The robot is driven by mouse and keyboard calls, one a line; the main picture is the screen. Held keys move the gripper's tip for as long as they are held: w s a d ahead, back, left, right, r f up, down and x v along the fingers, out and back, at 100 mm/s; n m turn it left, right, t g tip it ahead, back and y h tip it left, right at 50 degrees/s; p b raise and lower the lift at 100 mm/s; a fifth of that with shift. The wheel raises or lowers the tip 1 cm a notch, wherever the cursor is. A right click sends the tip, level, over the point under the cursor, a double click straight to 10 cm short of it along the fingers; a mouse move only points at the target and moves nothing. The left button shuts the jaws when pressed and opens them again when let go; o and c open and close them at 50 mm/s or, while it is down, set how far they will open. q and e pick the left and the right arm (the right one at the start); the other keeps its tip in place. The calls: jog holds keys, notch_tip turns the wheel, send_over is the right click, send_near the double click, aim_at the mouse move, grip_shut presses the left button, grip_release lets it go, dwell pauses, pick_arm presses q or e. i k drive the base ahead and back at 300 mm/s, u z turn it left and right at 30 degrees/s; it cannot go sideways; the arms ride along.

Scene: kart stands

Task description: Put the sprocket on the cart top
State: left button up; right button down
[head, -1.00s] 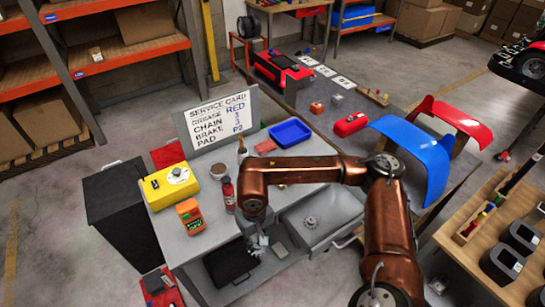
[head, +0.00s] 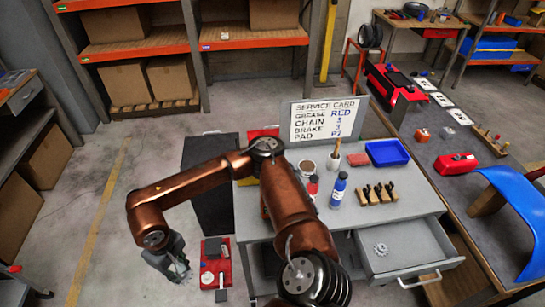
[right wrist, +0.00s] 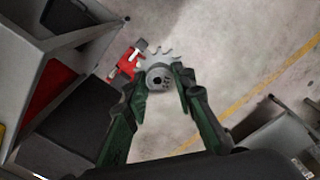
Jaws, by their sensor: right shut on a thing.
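My right gripper (head: 180,270) is at the lower left of the head view, over the floor left of the cart. In the right wrist view, its fingers (right wrist: 158,80) are shut on a grey toothed sprocket (right wrist: 158,66) with a round hub, held above the floor. The cart's grey top (head: 415,195) shows at centre right of the head view; my arm hides its left part. Another small grey toothed wheel (head: 381,248) lies in the cart's open drawer (head: 400,262). My left gripper is not in view.
The cart top bears a service card (head: 325,120), blue tray (head: 388,153), red bottle (head: 313,186), blue bottle (head: 339,188) and wooden holder (head: 375,194). A red tray (head: 217,262) lies on the floor by the cart. A dark bin (head: 208,180) stands left of it.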

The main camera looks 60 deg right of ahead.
aim_at(420, 202)
jog(key=u, duration=0.45)
jog(key=k, duration=1.35)
jog(key=z, duration=1.85)
